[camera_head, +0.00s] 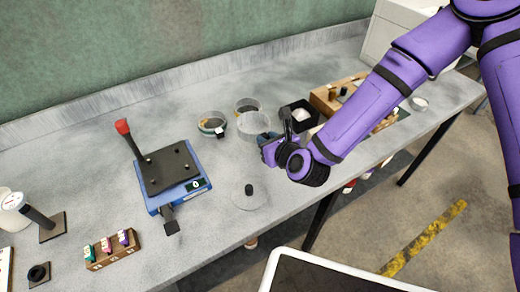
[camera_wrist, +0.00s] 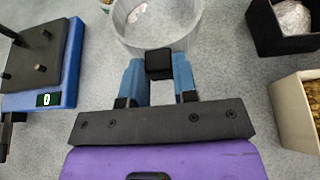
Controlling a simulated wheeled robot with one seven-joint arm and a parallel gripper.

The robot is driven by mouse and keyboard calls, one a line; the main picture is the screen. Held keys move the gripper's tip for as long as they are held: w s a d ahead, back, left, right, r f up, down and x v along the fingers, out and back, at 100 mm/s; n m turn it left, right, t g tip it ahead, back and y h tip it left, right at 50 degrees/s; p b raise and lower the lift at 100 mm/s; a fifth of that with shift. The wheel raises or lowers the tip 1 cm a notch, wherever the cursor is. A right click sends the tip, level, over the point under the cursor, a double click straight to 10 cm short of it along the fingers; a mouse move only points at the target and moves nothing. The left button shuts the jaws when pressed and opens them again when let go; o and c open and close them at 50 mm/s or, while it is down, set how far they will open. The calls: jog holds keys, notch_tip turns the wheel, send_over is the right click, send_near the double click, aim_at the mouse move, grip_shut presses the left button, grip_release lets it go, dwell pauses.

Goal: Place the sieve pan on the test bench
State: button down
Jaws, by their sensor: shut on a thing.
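A clear, round sieve pan (camera_head: 253,123) is at the middle of the grey test bench (camera_head: 95,120). It also shows at the top of the wrist view (camera_wrist: 122,35), with a small pale patch seen inside its wall. My gripper (camera_head: 266,139) is to the right of the pan. In the wrist view, my gripper's blue fingers (camera_wrist: 158,78) are shut on the black block handle (camera_wrist: 158,61) on the pan's near side. The pan looks level and low over the bench; I cannot tell whether its base touches.
Two round dishes (camera_head: 211,126) (camera_head: 246,104) stand close behind and left of the pan. A clear lid with a black knob (camera_head: 249,190) lies in front. A blue scale (camera_head: 175,186) is left. A black box (camera_head: 298,114) and wooden rack (camera_head: 324,98) are right.

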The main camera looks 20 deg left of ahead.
jog(key=shift+f, duration=3.55)
jog(key=c, duration=0.9)
grip_release()
jog(key=shift+f, duration=0.1)
jog(key=v, duration=1.2)
jog(key=shift+w+d+r, duration=0.1)
jog(key=shift+r, duration=0.1)
